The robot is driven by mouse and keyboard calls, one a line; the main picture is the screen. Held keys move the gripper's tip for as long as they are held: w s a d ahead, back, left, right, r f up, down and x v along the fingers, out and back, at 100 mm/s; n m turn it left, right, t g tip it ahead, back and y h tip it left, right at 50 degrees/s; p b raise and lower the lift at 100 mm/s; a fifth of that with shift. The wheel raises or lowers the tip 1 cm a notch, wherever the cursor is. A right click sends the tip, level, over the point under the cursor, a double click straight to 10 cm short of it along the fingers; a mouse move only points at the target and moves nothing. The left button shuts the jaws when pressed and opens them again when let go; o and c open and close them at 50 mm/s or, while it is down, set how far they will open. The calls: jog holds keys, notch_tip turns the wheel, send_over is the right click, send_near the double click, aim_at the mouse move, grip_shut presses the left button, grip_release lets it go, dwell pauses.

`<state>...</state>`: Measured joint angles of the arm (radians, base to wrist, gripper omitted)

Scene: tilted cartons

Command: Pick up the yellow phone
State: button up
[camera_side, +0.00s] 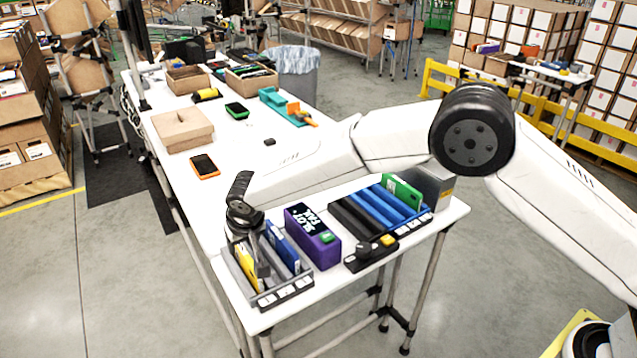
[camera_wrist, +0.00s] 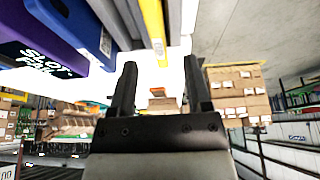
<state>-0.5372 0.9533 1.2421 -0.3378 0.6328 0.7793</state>
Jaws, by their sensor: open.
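The yellow phone (camera_side: 248,268) stands on edge in a slot of the grey slotted carton (camera_side: 290,297) at the front left of the table. My gripper (camera_side: 258,258) is directly above this carton, pointing down, its fingers close to the phone. In the wrist view the yellow phone (camera_wrist: 153,32) shows as a narrow edge ahead of the gap between the open fingers (camera_wrist: 160,78). Nothing is between the fingers there. The side view does not show clearly whether a finger touches the phone. My gripper hides part of the carton's interior.
A blue phone (camera_side: 283,248) stands in the same carton, right of the yellow one. A purple box (camera_side: 313,238) stands just right of the carton, then a black rack of blue items (camera_side: 380,212). An orange-edged phone (camera_side: 205,166) and cardboard box (camera_side: 183,130) lie farther back.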

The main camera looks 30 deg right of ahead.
aim_at(244, 252)
jog(key=shift+w+f, duration=0.2)
jog(key=shift+f, duration=0.15)
jog(key=shift+f, duration=0.15)
jog(key=shift+x, duration=2.45)
jog(key=shift+d, duration=0.15)
grip_shut()
